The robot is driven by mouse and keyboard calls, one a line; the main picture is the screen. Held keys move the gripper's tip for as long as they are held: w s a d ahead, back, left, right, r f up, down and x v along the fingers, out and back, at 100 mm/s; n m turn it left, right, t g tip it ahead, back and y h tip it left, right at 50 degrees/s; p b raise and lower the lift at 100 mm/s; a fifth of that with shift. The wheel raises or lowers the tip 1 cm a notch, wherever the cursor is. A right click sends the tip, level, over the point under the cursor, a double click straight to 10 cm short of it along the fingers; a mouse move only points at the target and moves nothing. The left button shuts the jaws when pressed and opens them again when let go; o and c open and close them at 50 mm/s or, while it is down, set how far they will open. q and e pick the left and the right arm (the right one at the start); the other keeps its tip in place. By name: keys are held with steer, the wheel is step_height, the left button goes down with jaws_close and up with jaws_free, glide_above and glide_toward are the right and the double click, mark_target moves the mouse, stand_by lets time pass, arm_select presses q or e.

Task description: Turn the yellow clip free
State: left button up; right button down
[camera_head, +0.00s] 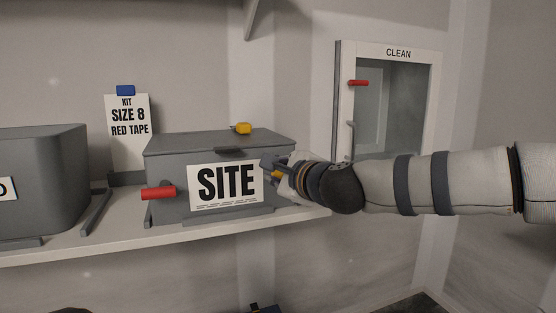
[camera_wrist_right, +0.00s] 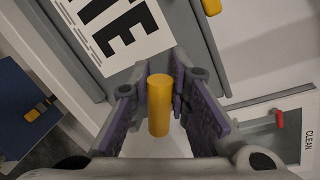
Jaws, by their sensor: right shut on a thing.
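The grey SITE box (camera_head: 172,148) stands shut on the shelf. A yellow clip shows as a small patch (camera_head: 278,177) at the right end of its front, mostly hidden by my right gripper (camera_head: 272,168). In the right wrist view the clip is an upright yellow cylinder (camera_wrist_right: 159,108) between the purple-padded fingers of that gripper (camera_wrist_right: 160,90), which is shut on it. A red handle (camera_head: 158,193) sticks out at the box's left front. Another yellow part (camera_head: 242,128) sits on the lid and also shows in the wrist view (camera_wrist_right: 212,6). My left gripper is not in view.
A grey bin (camera_head: 45,160) stands to the left on the shelf (camera_head: 100,240). A kit card (camera_head: 128,120) with a blue clip stands behind. A CLEAN cabinet (camera_head: 437,90) with a red handle is on the right wall. A blue surface (camera_wrist_right: 25,110) lies low in the wrist view.

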steer(key=n, duration=0.2)
steer(key=h+p, duration=0.1)
steer(key=shift+s+a+f+n, duration=0.15)
steer(key=shift+a+f+n, duration=0.1)
steer(key=shift+n, duration=0.15)
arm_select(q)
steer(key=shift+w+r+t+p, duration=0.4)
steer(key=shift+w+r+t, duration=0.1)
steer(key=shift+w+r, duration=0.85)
arm_select(e)
steer(key=shift+f+n+h, duration=0.3)
steer(key=shift+f+n, duration=0.25)
steer(key=shift+n, duration=0.35)
steer(key=shift+f, duration=0.1)
steer(key=c, duration=1.5)
jaws_free()
steer(key=v, duration=1.2)
steer(key=shift+f, duration=0.2)
